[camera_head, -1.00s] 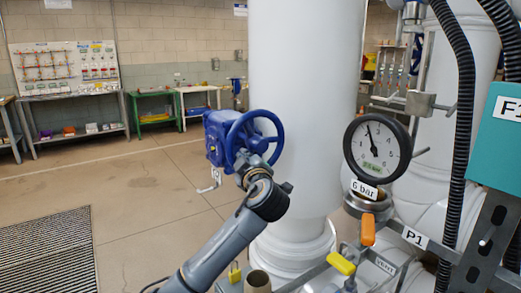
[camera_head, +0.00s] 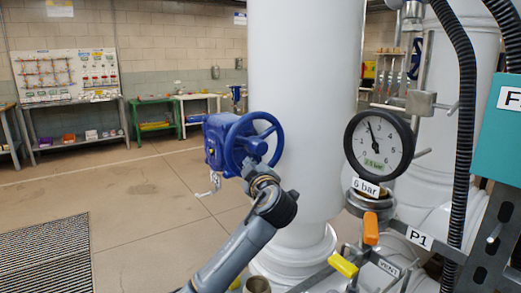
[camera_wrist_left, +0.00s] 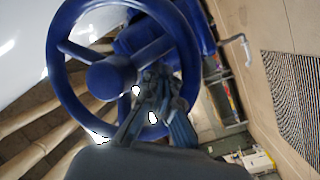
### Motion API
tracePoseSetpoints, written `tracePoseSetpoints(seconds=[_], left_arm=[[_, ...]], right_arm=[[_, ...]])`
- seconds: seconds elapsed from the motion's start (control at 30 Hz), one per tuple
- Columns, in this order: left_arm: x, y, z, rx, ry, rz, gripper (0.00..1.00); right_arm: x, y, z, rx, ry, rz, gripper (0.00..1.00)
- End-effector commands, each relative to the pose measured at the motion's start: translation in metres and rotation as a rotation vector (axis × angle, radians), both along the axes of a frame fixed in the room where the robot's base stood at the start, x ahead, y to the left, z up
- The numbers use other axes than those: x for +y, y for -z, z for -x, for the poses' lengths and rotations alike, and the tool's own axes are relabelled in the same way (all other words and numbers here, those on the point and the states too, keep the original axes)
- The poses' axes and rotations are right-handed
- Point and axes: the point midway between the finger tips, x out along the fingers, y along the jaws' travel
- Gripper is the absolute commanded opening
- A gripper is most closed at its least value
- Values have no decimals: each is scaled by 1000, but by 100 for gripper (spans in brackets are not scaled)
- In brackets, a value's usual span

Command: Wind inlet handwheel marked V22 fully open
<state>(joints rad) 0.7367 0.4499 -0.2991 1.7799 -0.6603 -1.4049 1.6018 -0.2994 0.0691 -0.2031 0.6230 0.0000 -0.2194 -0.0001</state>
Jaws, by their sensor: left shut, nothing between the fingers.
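The blue handwheel (camera_head: 235,146) stands on a blue gearbox (camera_head: 214,142) left of the large white pipe. My left gripper (camera_head: 258,172) is at the lower part of the wheel, coming from below. In the left wrist view, the wheel (camera_wrist_left: 57,75) fills the upper left, with its hub and spokes showing. There my left gripper's fingertips (camera_wrist_left: 158,82) are together, over the wheel's opening beside the hub, just inside the rim. I cannot tell whether they touch a spoke. No V22 marking is readable. My right gripper is not in view.
A gauge (camera_head: 379,145) marked 6 bar stands right of the white pipe (camera_head: 300,80). Yellow (camera_head: 342,264) and orange (camera_head: 370,228) levers sit below it, near a P1 label. A small crank (camera_head: 211,186) hangs below the gearbox. The floor to the left is open.

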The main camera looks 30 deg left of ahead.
Motion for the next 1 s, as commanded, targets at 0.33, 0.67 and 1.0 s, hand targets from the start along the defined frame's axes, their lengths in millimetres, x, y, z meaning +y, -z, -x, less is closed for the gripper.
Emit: tracePoseSetpoints(seconds=[0.33, 0.67, 1.0], left_arm=[[-5, 5, -13, 0, 2, -1, 0], [-10, 5, -23, -3, 4, 2, 0], [-12, 4, -28, -2, 4, -1, 0]], right_arm=[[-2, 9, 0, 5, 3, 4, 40], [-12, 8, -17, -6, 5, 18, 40], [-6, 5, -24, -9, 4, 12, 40]])
